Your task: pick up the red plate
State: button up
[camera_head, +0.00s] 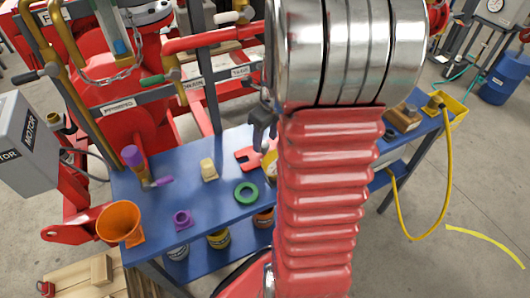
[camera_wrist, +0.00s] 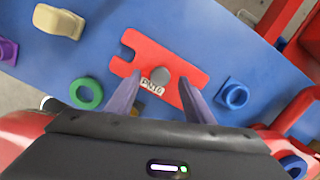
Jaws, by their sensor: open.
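The red plate (camera_wrist: 183,62) lies flat on the blue bench in the wrist view. It has a notch at its left end, a grey round spot near its middle and a white label. In the head view only its left part, the red plate's notched end (camera_head: 247,158), shows; my arm hides the rest. My gripper (camera_wrist: 158,98) is open, its two purple-grey fingers reaching over the near edge of the plate with the label between them. In the head view my gripper (camera_head: 263,125) shows partly beside my red arm sleeve. I cannot tell whether the fingers touch the plate.
A blue ring fitting (camera_wrist: 234,95) sits right of the plate. Red machinery and pipes (camera_head: 225,40) stand behind.

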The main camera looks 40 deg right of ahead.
jog(key=shift+w+f, duration=0.1)
jog(key=shift+f, duration=0.7)
jog(key=shift+c, duration=0.3)
grip_shut()
dwell(0.8)
